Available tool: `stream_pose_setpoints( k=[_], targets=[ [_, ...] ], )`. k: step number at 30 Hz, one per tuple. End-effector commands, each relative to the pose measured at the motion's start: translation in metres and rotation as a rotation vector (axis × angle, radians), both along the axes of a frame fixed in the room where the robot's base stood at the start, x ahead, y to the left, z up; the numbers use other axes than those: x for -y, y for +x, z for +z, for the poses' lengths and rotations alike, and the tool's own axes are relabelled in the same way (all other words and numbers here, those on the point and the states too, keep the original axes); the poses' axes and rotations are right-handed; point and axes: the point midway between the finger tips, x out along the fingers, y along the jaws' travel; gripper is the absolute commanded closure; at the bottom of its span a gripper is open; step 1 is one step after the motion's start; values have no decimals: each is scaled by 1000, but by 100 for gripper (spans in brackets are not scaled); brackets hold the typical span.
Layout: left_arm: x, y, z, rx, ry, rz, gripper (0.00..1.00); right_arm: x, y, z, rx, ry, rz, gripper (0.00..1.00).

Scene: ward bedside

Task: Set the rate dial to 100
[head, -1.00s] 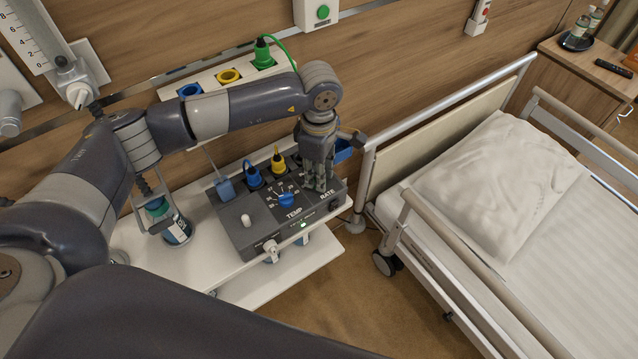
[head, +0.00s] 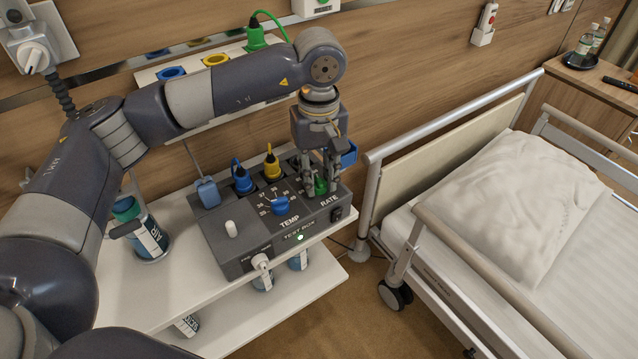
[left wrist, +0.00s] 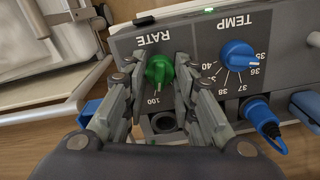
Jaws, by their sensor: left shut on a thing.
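The test box (head: 235,262) stands on a white shelf. Its green rate dial (head: 321,187) is at the right end, above the word RATE. My left gripper (head: 320,186) points down over it, with one finger on each side, shut on the dial. In the left wrist view, which shows the box upside down, the green dial (left wrist: 160,70) sits between the fingers. Its narrow lower end points close to the printed 100; the fingers hide most other marks of the scale. The blue temp dial (head: 281,206) is beside it. My right gripper is not in view.
Blue and yellow plugs (head: 272,164) stand in the box behind the dials. A white toggle (head: 231,229) is at the left. A bottle (head: 149,238) stands left on the shelf. The bed rail (head: 440,140) is close on the right.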

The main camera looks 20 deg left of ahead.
Motion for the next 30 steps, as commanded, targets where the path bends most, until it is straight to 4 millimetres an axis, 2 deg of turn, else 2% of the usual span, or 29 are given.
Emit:
stream_pose_setpoints(
  k=[1, 7, 23, 24, 26, 27, 30],
  targets=[
    [0, 1, -2, 4, -1, -19, 98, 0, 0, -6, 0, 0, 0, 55],
    [0, 1, 0, 4, 0, -83, 98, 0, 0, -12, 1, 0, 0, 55],
    [0, 1, 2, 3, -1, -108, 98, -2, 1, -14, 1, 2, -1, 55],
    [0, 1, 2, 4, -1, -108, 72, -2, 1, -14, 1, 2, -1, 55],
    [0, 1, 2, 4, 0, -108, 59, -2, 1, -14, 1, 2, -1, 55],
    [0, 1, 2, 3, -1, -108, 53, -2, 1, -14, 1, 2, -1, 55],
    [0, 1, 1, 3, -1, -108, 53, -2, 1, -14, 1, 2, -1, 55]
  ],
)
